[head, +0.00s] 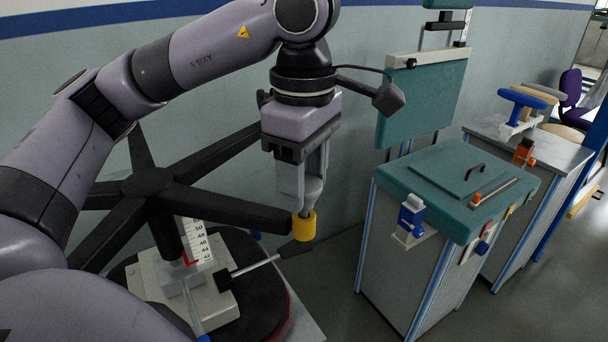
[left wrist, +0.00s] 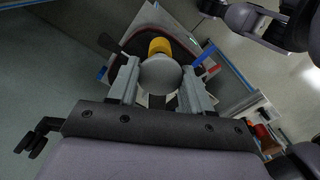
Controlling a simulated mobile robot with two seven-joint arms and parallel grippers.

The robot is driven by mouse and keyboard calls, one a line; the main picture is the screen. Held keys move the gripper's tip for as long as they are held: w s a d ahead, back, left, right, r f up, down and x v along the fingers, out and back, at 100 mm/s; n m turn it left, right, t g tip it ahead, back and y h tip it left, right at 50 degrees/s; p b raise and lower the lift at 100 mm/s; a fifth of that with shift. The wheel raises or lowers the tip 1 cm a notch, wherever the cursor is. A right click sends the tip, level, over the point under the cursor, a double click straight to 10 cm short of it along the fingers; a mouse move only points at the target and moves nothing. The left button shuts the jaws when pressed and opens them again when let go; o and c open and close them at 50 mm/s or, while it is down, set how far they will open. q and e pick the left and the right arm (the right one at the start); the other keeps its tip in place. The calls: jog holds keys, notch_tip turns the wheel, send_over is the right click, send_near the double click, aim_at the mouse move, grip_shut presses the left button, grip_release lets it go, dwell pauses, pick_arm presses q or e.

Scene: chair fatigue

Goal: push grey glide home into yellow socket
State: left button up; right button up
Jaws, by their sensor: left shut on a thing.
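The yellow socket (head: 303,228) sits at the end of a black leg of the upturned chair base. My left gripper (head: 304,184) is directly above it, pointing down, shut on the grey glide (head: 313,190). The glide's narrow lower end meets the socket's top; I cannot tell how deep it sits. In the left wrist view the round grey glide (left wrist: 160,74) is between the two fingers of the left gripper (left wrist: 160,84), with the yellow socket (left wrist: 159,46) just beyond it. The glide hides part of the socket there. My right gripper is not in view.
The black star-shaped chair base (head: 147,182) stands over a fixture with a scale (head: 196,240) and a black-handled lever (head: 262,264). A teal-topped cabinet (head: 455,185) stands to the right, with a second bench (head: 535,140) behind it. Open floor lies between the fixture and the cabinet.

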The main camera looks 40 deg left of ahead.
pick_arm(q)
jog(key=shift+f+b, duration=0.7)
jog(key=shift+f, duration=0.1)
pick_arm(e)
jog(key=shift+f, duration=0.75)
pick_arm(q)
jog(key=o, duration=1.1)
jog(key=shift+c, duration=0.2)
notch_tip(320, 180, up, 2)
jog(key=shift+r, duration=0.1)
notch_tip(320, 180, up, 4)
jog(key=shift+f+p, duration=0.1)
jog(key=shift+p, duration=0.65)
jog(key=shift+r, duration=0.65)
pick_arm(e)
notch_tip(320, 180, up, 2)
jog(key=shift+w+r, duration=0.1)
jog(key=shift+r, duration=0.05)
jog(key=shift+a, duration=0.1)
